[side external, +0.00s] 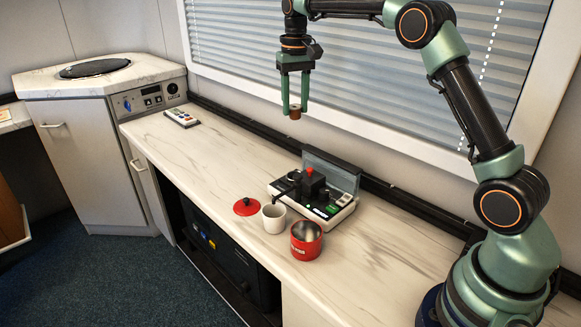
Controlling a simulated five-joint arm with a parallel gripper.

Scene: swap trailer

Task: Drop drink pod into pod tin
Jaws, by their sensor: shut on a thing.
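The drink pod (295,114) is a small brown piece held between the fingertips of my gripper (295,107). My gripper points down and is shut on the pod, high above the counter and behind the other objects in the picture. A red tin (306,242) with an open top and a metallic inside stands near the counter's front edge, most likely the pod tin. It is well below my gripper and slightly to its right in the picture. The tin's floor is hidden.
A white cup (274,219) stands left of the tin, with a red knobbed lid (246,206) beside it. A dark machine (313,187) with an open case stands behind them. A remote (182,118) lies far left on the counter (200,160). The counter's left half is mostly clear.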

